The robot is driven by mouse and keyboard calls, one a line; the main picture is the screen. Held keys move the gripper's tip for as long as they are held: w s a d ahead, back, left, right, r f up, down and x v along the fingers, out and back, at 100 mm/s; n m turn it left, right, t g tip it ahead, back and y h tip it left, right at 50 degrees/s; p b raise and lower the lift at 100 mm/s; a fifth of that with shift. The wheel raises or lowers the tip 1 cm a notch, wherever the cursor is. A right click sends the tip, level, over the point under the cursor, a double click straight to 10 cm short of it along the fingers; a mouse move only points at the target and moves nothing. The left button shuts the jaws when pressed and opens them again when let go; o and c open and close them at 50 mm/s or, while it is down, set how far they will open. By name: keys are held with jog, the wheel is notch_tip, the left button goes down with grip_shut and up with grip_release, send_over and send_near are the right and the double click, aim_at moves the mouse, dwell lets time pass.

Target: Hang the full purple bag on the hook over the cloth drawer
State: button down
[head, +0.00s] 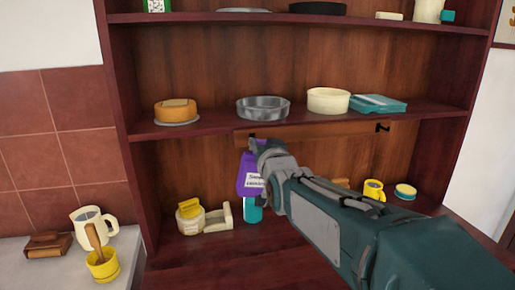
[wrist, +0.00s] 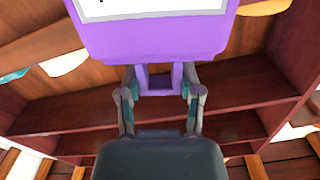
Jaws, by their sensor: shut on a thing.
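The purple bag (head: 247,175) with a white label hangs upright below the shelf rail, in front of the cabinet's back, left of my arm. In the wrist view the bag (wrist: 150,42) fills the top, and its handle part lies between my two fingers. My gripper (wrist: 160,88) is shut on that part. In the head view my wrist hides the fingertips and part of the bag. A dark hook (head: 382,127) sits at the right end of the wooden rail, free of the bag. A small dark piece (head: 252,136) shows at the rail's left, just above the bag. I cannot identify the cloth drawer.
The wooden rail (head: 340,131) runs under a shelf with a metal pan (head: 263,108), a cream bowl (head: 328,100) and a cake (head: 176,110). Below stand a yellow-lidded jar (head: 190,215), a teal bottle (head: 252,211) and a yellow mug (head: 374,189).

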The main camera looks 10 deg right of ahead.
aim_at(253, 136)
jog(key=shift+w+a+f, duration=0.1)
jog(key=shift+w, duration=0.6)
jog(key=shift+w+f, duration=0.15)
jog(key=shift+w, duration=1.45)
jog(key=shift+w+f, duration=0.1)
jog(key=shift+w, duration=1.5)
jog(key=shift+w+f, duration=0.3)
jog(key=shift+w, duration=0.2)
jog(key=shift+f, duration=0.25)
